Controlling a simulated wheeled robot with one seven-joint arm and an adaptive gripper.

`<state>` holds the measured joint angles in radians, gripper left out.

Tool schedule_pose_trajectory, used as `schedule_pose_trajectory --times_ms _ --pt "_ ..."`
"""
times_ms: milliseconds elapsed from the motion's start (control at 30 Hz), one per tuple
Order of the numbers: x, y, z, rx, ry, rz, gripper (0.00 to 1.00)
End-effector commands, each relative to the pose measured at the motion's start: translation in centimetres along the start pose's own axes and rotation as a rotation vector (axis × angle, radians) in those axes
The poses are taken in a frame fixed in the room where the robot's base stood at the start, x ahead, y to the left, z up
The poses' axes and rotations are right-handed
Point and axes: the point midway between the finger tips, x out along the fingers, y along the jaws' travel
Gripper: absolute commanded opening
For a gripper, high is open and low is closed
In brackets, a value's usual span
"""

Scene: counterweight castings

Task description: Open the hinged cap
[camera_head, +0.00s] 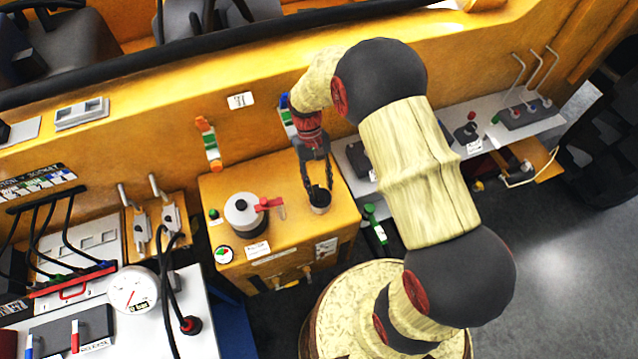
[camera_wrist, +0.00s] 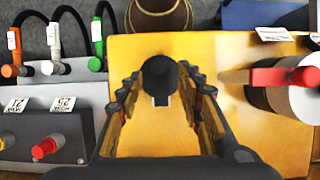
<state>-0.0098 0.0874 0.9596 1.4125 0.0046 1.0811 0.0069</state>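The black hinged cap (camera_head: 320,196) sits on a short pale neck on top of the yellow box (camera_head: 285,195), near the box's right side. In the wrist view the round black cap (camera_wrist: 160,73) shows between my finger tips, with a small tab towards me. It looks closed, though my fingers partly hide it in the head view. My gripper (camera_head: 315,186) points down at the cap with its fingers spread. In the wrist view my gripper (camera_wrist: 165,90) has one finger on each side of the cap with a gap; I see no clear contact.
A white round canister with a red handle (camera_head: 243,212) stands left of the cap on the same box. A green-handled part (camera_head: 376,226) is right of the box. In the wrist view, a grey unit with red and yellow knobs (camera_wrist: 52,135) lies left.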

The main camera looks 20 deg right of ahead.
Motion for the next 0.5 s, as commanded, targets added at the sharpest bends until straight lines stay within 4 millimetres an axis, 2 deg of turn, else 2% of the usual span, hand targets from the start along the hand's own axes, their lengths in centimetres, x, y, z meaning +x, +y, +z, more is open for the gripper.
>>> schedule_pose_trajectory --times_ms 300,500 --pt "-0.2 0.0 0.0 0.0 0.0 0.0 0.37" --pt "-2.8 0.0 -0.1 0.0 0.004 0.0 0.37"
